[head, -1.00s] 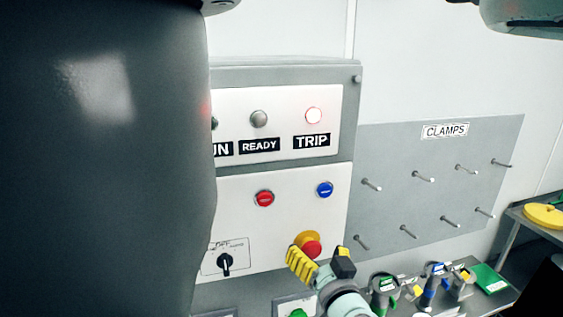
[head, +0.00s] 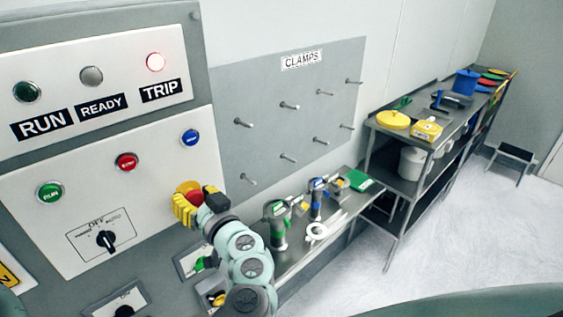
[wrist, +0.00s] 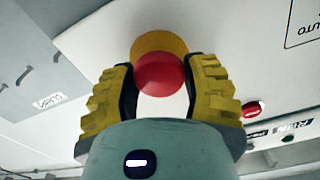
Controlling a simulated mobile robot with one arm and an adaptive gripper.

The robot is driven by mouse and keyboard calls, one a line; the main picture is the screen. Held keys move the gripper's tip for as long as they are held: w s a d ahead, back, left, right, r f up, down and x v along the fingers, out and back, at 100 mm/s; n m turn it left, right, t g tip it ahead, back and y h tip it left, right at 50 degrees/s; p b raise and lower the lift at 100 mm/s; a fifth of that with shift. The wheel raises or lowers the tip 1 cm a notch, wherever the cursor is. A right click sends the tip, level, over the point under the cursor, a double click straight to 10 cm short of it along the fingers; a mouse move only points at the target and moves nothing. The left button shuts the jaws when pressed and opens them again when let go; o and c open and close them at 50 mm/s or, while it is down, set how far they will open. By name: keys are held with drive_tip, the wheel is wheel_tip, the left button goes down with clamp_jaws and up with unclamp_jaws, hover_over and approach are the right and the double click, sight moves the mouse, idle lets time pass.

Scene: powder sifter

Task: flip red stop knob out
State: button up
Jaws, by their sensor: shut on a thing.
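The red stop knob (wrist: 160,74) sits on a yellow round base (wrist: 158,43) on the control panel. In the head view the knob (head: 196,197) is partly hidden by my fingers. My gripper (head: 195,204) reaches up to it from below right. In the wrist view the yellow-padded fingers of my gripper (wrist: 160,88) stand on both sides of the knob and are shut on it. The TRIP lamp (head: 155,62) glows red-white.
The panel also has a blue button (head: 190,137), a red button (head: 126,161), a green button (head: 49,191) and a black selector (head: 106,239). A clamp board (head: 262,120) with pegs is to the right. A bench (head: 290,262) with several clamps is close beside my arm.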

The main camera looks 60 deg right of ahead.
drive_tip(key=c, duration=0.6)
drive_tip(key=shift+o, duration=0.2)
drive_tip(key=shift+s+f+b, duration=0.25)
drive_tip(key=shift+s+b, duration=0.1)
drive_tip(key=shift+b, duration=0.8)
drive_tip(key=shift+s+a+r+b, duration=0.1)
drive_tip(key=shift+s+b, duration=0.1)
drive_tip(key=shift+b, duration=0.4)
drive_tip(key=shift+r, duration=0.2)
drive_tip(key=o, duration=1.3)
drive_tip(key=shift+o, duration=0.2)
drive_tip(key=shift+s, duration=0.1)
drive_tip(key=v, duration=1.2)
